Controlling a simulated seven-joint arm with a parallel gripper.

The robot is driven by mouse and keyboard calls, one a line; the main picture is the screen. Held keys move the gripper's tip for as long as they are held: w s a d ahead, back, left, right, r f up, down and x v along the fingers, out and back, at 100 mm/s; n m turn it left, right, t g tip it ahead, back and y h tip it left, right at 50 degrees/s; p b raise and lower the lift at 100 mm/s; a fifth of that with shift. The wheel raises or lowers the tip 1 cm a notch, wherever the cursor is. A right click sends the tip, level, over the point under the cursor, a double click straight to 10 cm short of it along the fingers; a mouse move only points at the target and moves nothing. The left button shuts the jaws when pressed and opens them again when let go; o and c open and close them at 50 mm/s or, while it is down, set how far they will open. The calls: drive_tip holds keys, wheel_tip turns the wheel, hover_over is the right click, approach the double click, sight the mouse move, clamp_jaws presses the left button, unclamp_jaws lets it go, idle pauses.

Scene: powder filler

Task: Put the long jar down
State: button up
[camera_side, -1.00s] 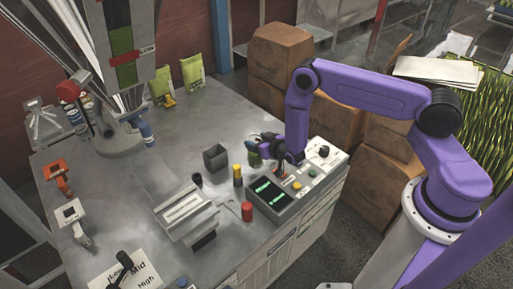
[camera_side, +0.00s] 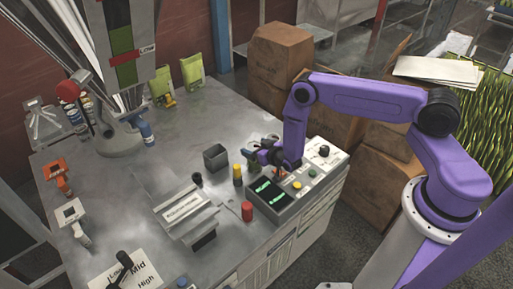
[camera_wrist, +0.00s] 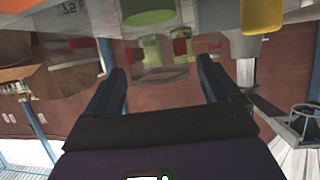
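What looks like the long jar (camera_wrist: 165,74), clear with a round rim and something green at its base, is between the fingers in the wrist view, which appears upside down. My gripper (camera_wrist: 165,85) has its two dark fingers wide apart, with a gap visible on each side of the jar. In the side view my gripper (camera_side: 256,155) is low beside the back left corner of the control box. The jar is too small and covered there to make out clearly.
The control box (camera_side: 307,182) with screens and buttons is under my wrist. A yellow-topped cylinder (camera_side: 238,171), a grey open box (camera_side: 215,157) and a red cylinder (camera_side: 247,211) stand close by.

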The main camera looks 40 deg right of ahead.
idle(0.3)
drive_tip(key=d+v, duration=0.1)
drive_tip(key=v, duration=1.6)
drive_tip(key=s+a+r+n+g+y, duration=0.2)
drive_tip(key=s+a+r+g, duration=0.2)
drive_tip(key=a+r, duration=0.3)
drive_tip(key=s+a+r+n+g+y, duration=0.3)
drive_tip(key=s+a+r+g, duration=0.15)
drive_tip(key=a, duration=0.55)
drive_tip(key=s+d+r+n+g+h, duration=0.1)
drive_tip(key=s+d+r+n+g, duration=0.3)
drive_tip(key=s+r, duration=0.8)
drive_tip(key=shift+s+d+n+h, duration=0.3)
drive_tip(key=shift+s+d+n, duration=0.3)
drive_tip(key=shift+n, duration=0.5)
drive_tip(key=shift+o, duration=0.4)
drive_tip(key=s+d+r+n+h, duration=0.1)
drive_tip(key=s+d+r+n, duration=0.1)
drive_tip(key=d, duration=0.4)
drive_tip(key=shift+s+d+r+g+h, duration=0.3)
drive_tip(key=shift+s+r+g+h, duration=0.1)
drive_tip(key=shift+s+r, duration=0.6)
drive_tip(key=shift+f, duration=0.1)
